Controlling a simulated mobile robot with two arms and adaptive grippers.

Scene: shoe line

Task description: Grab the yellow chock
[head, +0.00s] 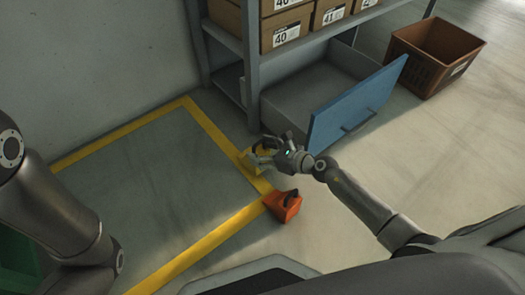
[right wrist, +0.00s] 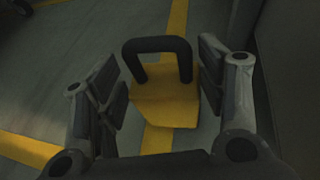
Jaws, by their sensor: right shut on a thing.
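The yellow chock (head: 248,162) is on the floor line at the foot of the shelf, partly hidden behind my right gripper (head: 264,152). In the right wrist view the yellow chock (right wrist: 165,98) shows its wedge body and black loop handle between the two fingers of my right gripper (right wrist: 158,68). The right gripper is shut on the chock at its handle. I cannot tell whether the chock touches the floor. My left arm shows at the left of the head view, but its gripper is out of view.
An orange chock (head: 284,206) with a black handle sits nearby on the floor. A blue-fronted drawer (head: 352,104) stands open under the shelf (head: 250,62) with shoe boxes. A brown crate (head: 430,58) is at the back right. The floor inside the yellow lines is clear.

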